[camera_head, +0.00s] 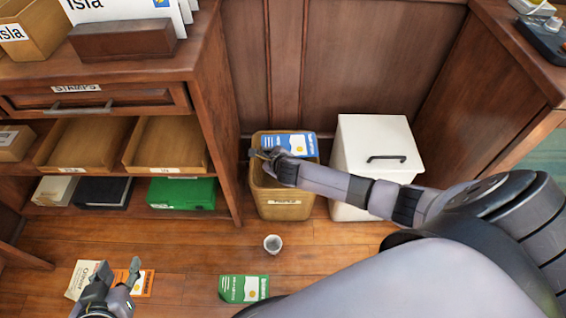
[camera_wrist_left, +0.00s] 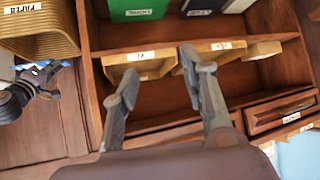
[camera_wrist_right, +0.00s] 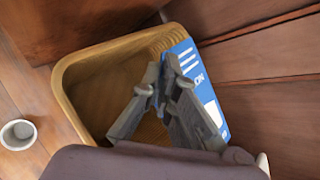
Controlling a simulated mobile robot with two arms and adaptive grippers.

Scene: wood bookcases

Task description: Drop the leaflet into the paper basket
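A blue and white leaflet (camera_head: 297,147) is at the top of the tan paper basket (camera_head: 283,207), near its back rim. My right gripper (camera_head: 271,155) is over the basket opening, with its fingers closed together on the leaflet's edge. In the right wrist view, the leaflet (camera_wrist_right: 205,90) lies behind the fingertips (camera_wrist_right: 170,75) and covers part of the rim; the fingers hide some of it. The basket's inside (camera_wrist_right: 105,95) looks empty where it shows. My left gripper (camera_head: 122,278) is open and empty, low at the left; its spread fingers also show in the left wrist view (camera_wrist_left: 157,75).
A white lidded bin (camera_head: 352,150) stands right of the basket. A wooden shelf unit (camera_head: 215,100) with trays and a green box (camera_head: 182,193) is on the left. A small cup (camera_head: 272,244), a green leaflet (camera_head: 243,288) and an orange leaflet (camera_head: 145,285) are on the floor.

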